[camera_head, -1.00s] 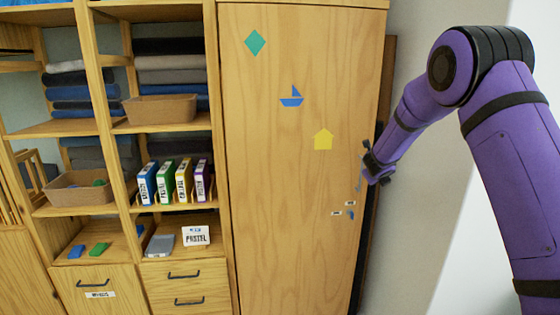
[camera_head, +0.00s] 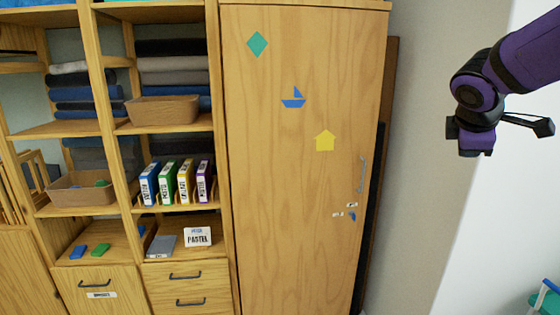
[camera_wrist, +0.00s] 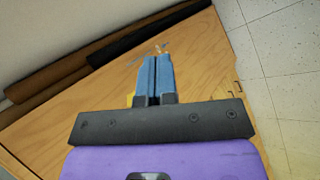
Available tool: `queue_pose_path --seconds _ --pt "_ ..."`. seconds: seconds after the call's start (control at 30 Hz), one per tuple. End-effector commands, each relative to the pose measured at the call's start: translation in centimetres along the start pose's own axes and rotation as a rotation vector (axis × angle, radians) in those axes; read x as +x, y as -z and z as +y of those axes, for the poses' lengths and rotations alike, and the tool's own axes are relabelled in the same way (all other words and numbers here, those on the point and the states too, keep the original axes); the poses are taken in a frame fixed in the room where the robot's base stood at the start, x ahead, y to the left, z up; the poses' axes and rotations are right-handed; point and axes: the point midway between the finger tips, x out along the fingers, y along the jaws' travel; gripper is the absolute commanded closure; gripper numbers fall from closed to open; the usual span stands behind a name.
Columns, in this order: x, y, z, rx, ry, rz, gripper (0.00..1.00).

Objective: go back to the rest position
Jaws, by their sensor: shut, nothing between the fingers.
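My gripper (camera_wrist: 156,62) shows in the wrist view with its two blue fingers together and nothing between them. In the head view, my purple arm comes in from the top right and its dark wrist end hangs in front of the pale wall, right of the cabinet and apart from it. I cannot make out the fingertips there. The tall wooden cabinet door (camera_head: 290,200) looks shut, with a grey vertical handle (camera_head: 362,174) at its right edge. The door also fills much of the wrist view (camera_wrist: 195,65), seen at a slant.
Open shelves (camera_head: 65,129) on the left hold folded cloths, a brown bin (camera_head: 163,111), another bin (camera_head: 80,195) and several coloured binders. A teal item (camera_head: 546,303) shows at the bottom right corner. The space before the wall is free.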

Motion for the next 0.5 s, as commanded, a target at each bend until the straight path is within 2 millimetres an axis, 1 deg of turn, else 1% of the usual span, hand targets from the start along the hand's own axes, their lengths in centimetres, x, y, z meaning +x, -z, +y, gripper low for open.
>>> queue_pose_path --seconds 0.03,0.17,0.2,0.27,0.4,0.5 --pt "-1.5 -0.8 -1.4 0.098 0.02 0.016 1.0" --pt "-4.4 -2.3 -5.3 0.357 0.092 0.053 1.0" --pt "-5.2 -2.6 -6.6 0.435 0.116 0.063 1.0" --pt "-6.5 -3.1 -8.5 0.55 0.154 0.08 1.0" --pt "-9.1 -3.8 -13.0 0.806 0.254 0.116 1.0" --pt "-10.5 -3.9 -15.8 0.963 0.326 0.137 1.0"
